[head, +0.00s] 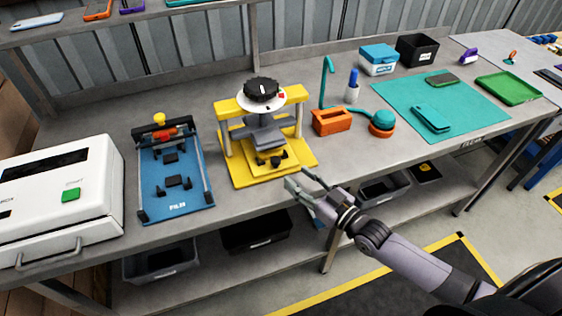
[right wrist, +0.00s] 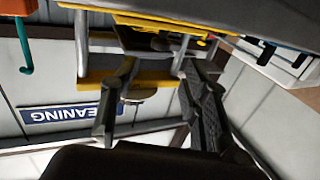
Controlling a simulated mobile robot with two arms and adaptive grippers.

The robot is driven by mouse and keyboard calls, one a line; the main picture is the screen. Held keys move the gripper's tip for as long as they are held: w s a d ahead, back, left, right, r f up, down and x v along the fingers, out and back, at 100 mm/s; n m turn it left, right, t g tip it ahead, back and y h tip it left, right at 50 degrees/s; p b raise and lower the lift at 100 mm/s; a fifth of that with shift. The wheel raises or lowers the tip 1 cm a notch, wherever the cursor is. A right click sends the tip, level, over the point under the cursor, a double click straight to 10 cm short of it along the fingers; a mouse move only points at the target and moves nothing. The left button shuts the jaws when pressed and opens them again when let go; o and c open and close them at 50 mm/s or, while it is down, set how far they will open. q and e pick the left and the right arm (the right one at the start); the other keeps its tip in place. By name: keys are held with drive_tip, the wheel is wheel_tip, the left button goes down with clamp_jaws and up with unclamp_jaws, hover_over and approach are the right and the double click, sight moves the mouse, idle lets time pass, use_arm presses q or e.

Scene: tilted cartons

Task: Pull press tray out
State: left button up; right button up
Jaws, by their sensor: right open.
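A yellow press (head: 301,97) with a dark round knob on a white dial stands near the front edge of the workbench. Its yellow tray (head: 262,171) lies low between the posts, with small dark parts on it. My right gripper (head: 300,179) is open and empty, just off the press's front right corner by the bench edge, apart from the tray. In the right wrist view the open fingers (right wrist: 158,100) point toward the press (right wrist: 100,72), which appears upside down. The tray is hard to separate from the base there. My left gripper is out of view.
A blue fixture (head: 180,200) and a white machine (head: 60,195) stand left of the press. An orange box (head: 332,122) and a teal mat (head: 465,117) lie to its right. Dark bins (head: 257,233) sit on the lower shelf. The space before the bench is free.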

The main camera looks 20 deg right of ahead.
sight(279, 162)
drive_tip(key=x, duration=0.7)
drive_tip(key=shift+w+a+p, duration=0.1)
drive_tip(key=shift+w+p, duration=0.15)
drive_tip(key=shift+p, duration=0.1)
clamp_jaws()
idle(0.5)
